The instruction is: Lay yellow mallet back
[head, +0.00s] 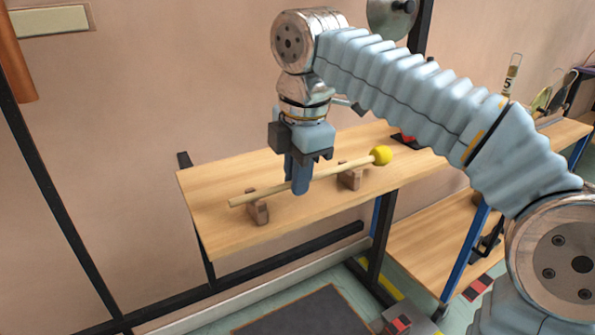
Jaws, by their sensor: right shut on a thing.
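The yellow mallet is a pale wooden stick (250,197) with a round yellow head (381,155) at its right end. It lies across two small wooden rests, a left one (258,211) and a right one (349,180), on a wooden shelf (205,190). I cannot tell whether the stick touches both rests. My right gripper (301,188) points down and is shut on the stick between the two rests. The fingers hide that part of the stick. My left gripper is not in view.
A lower wooden shelf (412,245) stands at the right. A tube marked 5 (511,75) stands at the back right. A metal disc (391,15) hangs on a dark post at the top. A red and black object (403,139) lies on the shelf behind the yellow head.

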